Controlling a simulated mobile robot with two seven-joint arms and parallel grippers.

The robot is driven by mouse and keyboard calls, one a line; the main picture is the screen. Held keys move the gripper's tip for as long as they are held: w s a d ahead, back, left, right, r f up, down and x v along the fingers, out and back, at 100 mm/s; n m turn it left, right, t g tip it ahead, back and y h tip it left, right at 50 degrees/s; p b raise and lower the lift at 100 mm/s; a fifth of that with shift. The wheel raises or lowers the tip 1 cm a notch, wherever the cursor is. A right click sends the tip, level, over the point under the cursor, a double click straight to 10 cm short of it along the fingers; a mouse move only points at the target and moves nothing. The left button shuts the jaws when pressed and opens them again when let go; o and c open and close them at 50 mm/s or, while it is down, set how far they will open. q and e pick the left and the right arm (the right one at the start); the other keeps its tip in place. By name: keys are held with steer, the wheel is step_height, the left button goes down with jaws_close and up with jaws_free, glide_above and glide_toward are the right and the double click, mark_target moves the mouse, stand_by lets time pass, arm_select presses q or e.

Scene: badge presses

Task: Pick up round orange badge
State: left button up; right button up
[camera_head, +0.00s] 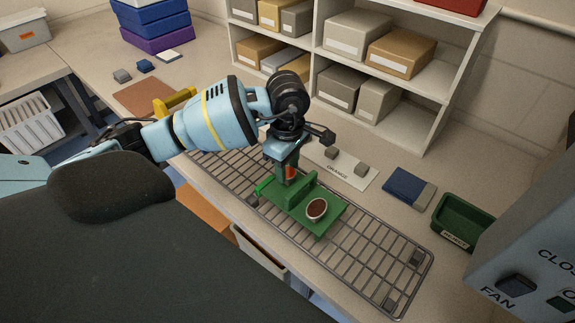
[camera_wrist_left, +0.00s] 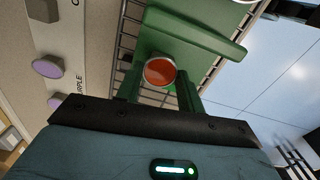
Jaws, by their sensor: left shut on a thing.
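The round orange badge (camera_wrist_left: 159,71) with a pale rim sits between the fingertips of my left gripper (camera_wrist_left: 160,80) in the left wrist view. In the head view only a small orange-red patch of it (camera_head: 291,173) shows below my left gripper (camera_head: 288,170). My left gripper is shut on it, pointing down at the back of the green press (camera_head: 325,224). A round brown disc with a white rim (camera_head: 317,208) sits on the front of the press. I cannot tell whether the held badge touches the press. My right gripper is not in view.
The press stands on a wire rack (camera_head: 370,255). Behind it is a card marked ORANGE (camera_head: 340,168) with small grey blocks. To the right are a blue and grey block (camera_head: 409,187), a dark green bin (camera_head: 463,222) and a grey switch box (camera_head: 530,235). Shelves (camera_head: 320,45) stand behind.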

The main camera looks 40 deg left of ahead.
mark_target(287, 172)
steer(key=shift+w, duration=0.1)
